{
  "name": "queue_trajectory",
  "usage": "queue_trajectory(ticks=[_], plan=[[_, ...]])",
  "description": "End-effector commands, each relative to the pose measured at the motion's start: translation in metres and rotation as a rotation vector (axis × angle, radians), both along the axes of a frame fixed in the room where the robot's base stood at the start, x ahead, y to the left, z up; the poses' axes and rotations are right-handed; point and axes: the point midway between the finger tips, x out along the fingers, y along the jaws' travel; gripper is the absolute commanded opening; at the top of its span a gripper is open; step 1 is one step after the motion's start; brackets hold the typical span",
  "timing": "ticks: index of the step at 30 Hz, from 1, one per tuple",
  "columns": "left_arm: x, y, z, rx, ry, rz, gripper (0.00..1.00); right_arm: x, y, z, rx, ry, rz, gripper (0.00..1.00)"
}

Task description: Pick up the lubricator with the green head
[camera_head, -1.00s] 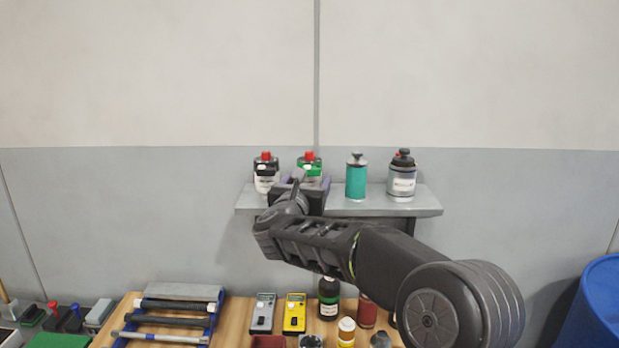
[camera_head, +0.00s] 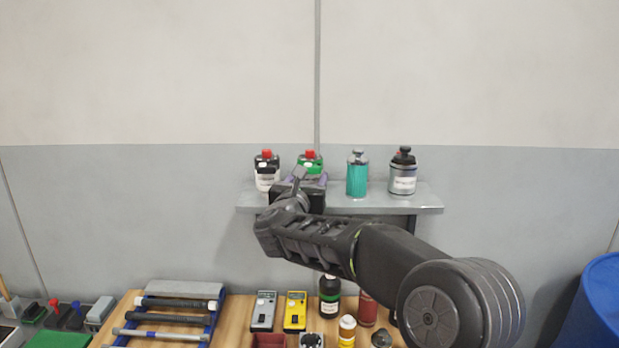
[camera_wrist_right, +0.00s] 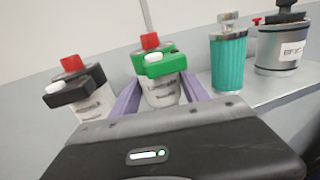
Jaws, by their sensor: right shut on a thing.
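The lubricator with the green head (camera_head: 310,161) stands upright on the wall shelf (camera_head: 424,201); it has a red cap and a white labelled body. In the right wrist view the green-headed lubricator (camera_wrist_right: 156,64) sits between the two purple fingers of my right gripper (camera_wrist_right: 160,92). The fingers are shut on its body below the green head. In the head view my right gripper (camera_head: 305,183) hides its lower part. I cannot tell whether its base touches the shelf. My left gripper is not in view.
A black-headed lubricator (camera_head: 266,170) stands close to the left. A teal bottle (camera_head: 357,176) and a grey bottle with black top (camera_head: 403,172) stand to the right. Below is a wooden table (camera_head: 237,312) with tools and bottles. A blue barrel (camera_head: 596,305) is at right.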

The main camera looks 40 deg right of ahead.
Motion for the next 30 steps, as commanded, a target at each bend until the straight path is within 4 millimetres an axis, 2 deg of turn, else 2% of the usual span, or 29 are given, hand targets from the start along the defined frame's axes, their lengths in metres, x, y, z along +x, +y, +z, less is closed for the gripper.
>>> queue_trajectory(ticks=[7,15,19,24,30], plan=[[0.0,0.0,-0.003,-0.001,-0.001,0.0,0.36,0.0,0.0,0.02,0.0,-0.006,0.0,0.04],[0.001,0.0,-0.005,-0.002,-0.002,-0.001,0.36,0.0,0.0,0.073,0.0,-0.006,0.0,0.04],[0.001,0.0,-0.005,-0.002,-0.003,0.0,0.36,0.0,0.0,0.092,0.0,-0.004,0.0,0.04],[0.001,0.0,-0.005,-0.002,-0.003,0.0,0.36,0.0,0.0,0.101,0.001,-0.002,0.0,0.04],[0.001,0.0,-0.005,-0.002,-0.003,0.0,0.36,0.0,0.0,0.101,0.0,-0.001,0.0,0.04]])
